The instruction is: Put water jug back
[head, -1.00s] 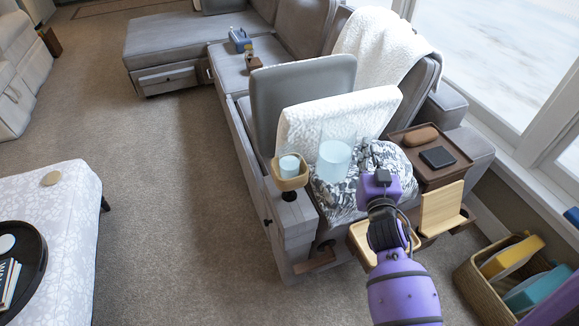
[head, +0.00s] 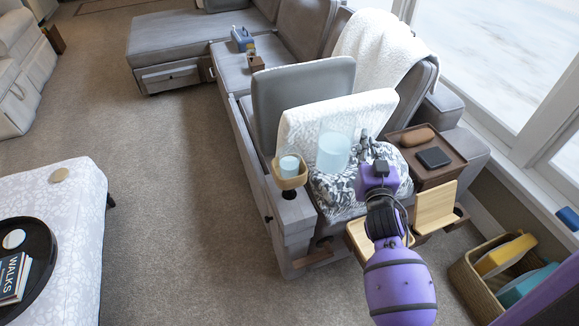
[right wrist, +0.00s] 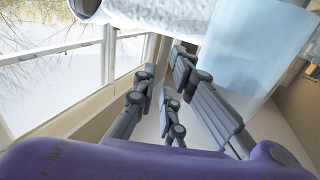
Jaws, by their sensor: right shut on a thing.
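The water jug (head: 334,152), a pale blue translucent cylinder, is upright in front of the white cushion, over the patterned cushion at the sofa's near end. My right gripper (head: 364,148) is at its right side and is shut on it. In the right wrist view the jug (right wrist: 258,48) fills the upper right, beside the gripper's grey fingers (right wrist: 172,105). The exact grip point on the jug is hidden. My left gripper is not in view.
A pale blue cup (head: 289,165) sits in a wooden holder on the sofa arm. A brown tray (head: 452,170) carries a brown oval thing and a dark square. A wooden stand (head: 436,208) and a wicker basket (head: 478,290) are at right. Carpet (head: 190,200) lies clear at left.

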